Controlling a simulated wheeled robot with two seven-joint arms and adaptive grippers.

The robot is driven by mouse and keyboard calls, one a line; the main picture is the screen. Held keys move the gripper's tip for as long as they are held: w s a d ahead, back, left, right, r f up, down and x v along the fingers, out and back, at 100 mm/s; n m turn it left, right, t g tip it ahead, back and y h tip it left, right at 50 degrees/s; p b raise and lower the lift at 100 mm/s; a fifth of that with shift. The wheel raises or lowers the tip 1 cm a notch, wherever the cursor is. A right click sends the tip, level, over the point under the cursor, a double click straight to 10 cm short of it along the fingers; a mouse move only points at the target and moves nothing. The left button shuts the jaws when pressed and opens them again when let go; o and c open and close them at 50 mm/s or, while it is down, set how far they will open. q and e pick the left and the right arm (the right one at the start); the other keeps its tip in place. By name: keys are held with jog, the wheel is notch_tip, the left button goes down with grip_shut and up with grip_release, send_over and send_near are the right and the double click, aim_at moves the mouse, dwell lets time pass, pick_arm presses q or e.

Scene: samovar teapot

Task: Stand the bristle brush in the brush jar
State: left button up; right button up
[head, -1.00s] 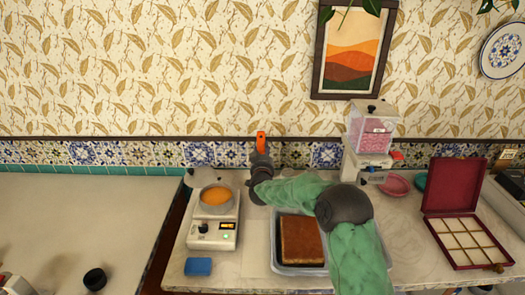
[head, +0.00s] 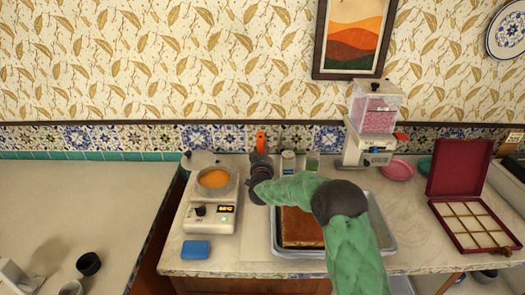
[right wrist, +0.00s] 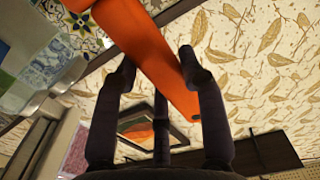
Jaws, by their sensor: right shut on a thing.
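The bristle brush shows as an orange handle (head: 261,142) standing up above my right gripper (head: 260,163) in the head view. Its bristle end is hidden by the gripper. In the right wrist view the orange handle (right wrist: 160,60) runs between the two dark fingers of my right gripper (right wrist: 160,75), which is shut on it. A pale can-like container (head: 288,162) stands just right of the gripper, beside a green-tinted jar (head: 312,160). I cannot tell which of them, if either, is the brush jar. My left gripper is out of view.
A scale (head: 209,218) with an orange-filled bowl (head: 215,180) stands left of the gripper, a blue block (head: 196,250) in front. A tray (head: 375,240) with a brown slab (head: 302,230) lies under my right arm. A pink-filled dispenser (head: 374,115) stands at right.

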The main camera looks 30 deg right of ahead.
jog(key=shift+f, duration=0.35)
jog(key=o, duration=1.2)
jog(key=v, duration=1.2)
